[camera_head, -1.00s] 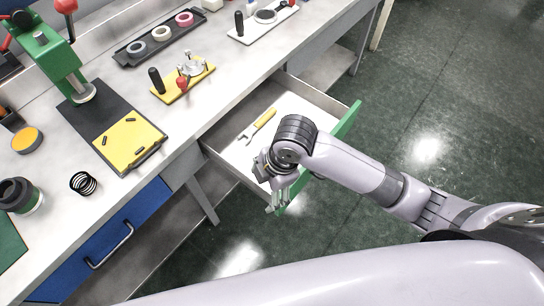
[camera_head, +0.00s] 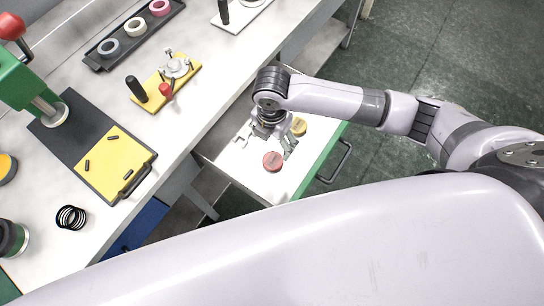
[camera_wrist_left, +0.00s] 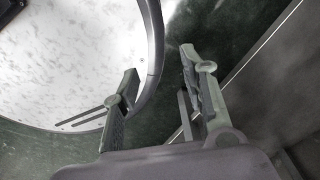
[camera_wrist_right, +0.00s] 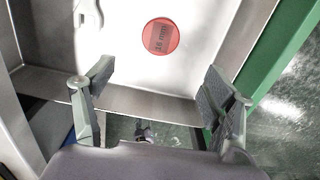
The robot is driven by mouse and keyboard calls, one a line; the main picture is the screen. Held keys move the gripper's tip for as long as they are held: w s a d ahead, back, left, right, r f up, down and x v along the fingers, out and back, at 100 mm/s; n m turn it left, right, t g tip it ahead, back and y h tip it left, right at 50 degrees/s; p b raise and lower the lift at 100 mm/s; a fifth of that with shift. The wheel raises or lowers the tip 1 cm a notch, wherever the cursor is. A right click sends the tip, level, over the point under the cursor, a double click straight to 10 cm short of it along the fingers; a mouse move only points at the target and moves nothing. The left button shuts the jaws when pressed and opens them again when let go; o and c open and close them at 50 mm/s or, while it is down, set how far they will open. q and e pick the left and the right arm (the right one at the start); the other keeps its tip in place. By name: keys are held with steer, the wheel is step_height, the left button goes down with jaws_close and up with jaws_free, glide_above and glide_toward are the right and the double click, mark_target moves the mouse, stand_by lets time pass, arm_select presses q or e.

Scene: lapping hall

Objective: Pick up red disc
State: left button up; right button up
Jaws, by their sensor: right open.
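The red disc (camera_head: 272,161) lies flat on the white floor of the open drawer in the head view. In the right wrist view the disc (camera_wrist_right: 160,37) carries a dark label with printed text and lies beyond the fingertips, between them sideways. My right gripper (camera_head: 268,138) points down over the drawer beside the disc. In its wrist view the right gripper (camera_wrist_right: 157,75) is wide open and empty. My left gripper (camera_wrist_left: 160,62) shows only in its own wrist view, with its fingers apart and nothing between them.
The drawer has metal walls and a green front (camera_head: 318,162). A yellow disc (camera_head: 299,126) lies in it near my right gripper. The workbench (camera_head: 120,225) carries a yellow clamp plate (camera_head: 180,79), a tape tray (camera_head: 104,62) and a green press (camera_head: 22,82). A round white surface (camera_wrist_left: 65,60) is near my left gripper.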

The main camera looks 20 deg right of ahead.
glide_toward(273, 160)
steer(key=shift+s+a+f, duration=0.1)
steer(key=shift+a, duration=0.05)
step_height(273, 160, down, 3)
steer(key=shift+f, duration=0.2)
step_height(273, 160, down, 4)
steer(key=shift+f, duration=0.45)
arm_select(q)
steer(key=shift+w+r, duration=0.2)
steer(key=shift+w, duration=0.05)
arm_select(e)
steer(key=c, duration=1.3)
